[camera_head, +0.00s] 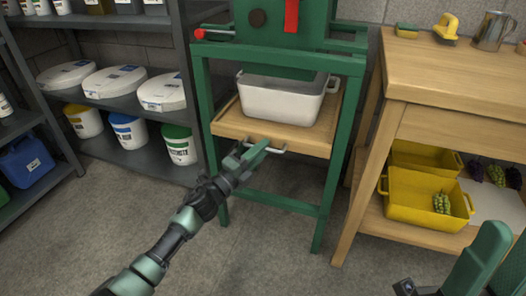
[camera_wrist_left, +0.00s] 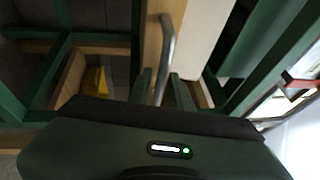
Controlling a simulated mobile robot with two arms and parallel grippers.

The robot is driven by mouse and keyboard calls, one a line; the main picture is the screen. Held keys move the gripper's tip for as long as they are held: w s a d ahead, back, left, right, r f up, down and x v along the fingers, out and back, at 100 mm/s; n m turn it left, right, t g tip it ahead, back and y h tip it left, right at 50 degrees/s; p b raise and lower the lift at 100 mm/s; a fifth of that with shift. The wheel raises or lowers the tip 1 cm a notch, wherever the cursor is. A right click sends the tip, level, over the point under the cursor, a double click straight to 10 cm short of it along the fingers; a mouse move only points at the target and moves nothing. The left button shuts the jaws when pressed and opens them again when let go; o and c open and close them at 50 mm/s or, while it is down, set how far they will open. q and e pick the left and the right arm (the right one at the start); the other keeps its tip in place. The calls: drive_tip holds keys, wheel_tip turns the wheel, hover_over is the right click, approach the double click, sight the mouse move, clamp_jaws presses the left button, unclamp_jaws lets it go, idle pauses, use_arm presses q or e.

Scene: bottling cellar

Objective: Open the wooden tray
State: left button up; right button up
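The wooden tray (camera_head: 228,124) sits in the green press frame (camera_head: 330,170), with a white tub (camera_head: 280,100) on it. A metal handle (camera_head: 284,150) is on its front edge; it also shows as a grey bar in the left wrist view (camera_wrist_left: 167,45). My left gripper (camera_head: 258,150) is at the handle. In the left wrist view its fingers (camera_wrist_left: 160,92) stand on either side of the bar, with gaps visible, so it looks open around the handle. Part of my right gripper (camera_head: 406,288) shows at the bottom edge; its fingers cannot be made out.
A wooden table (camera_head: 455,85) stands to the right, with yellow crates (camera_head: 425,212) on its lower shelf. Grey shelves (camera_head: 130,100) with white lids and several buckets are on the left. The floor (camera_head: 275,240) in front of the press is clear apart from my arm above it.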

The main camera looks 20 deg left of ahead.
use_arm(q)
drive_tip(key=shift+w+d+r, duration=0.1)
drive_tip(key=shift+w+d, duration=0.05)
drive_tip(key=shift+w, duration=0.2)
clamp_jaws()
idle(1.2)
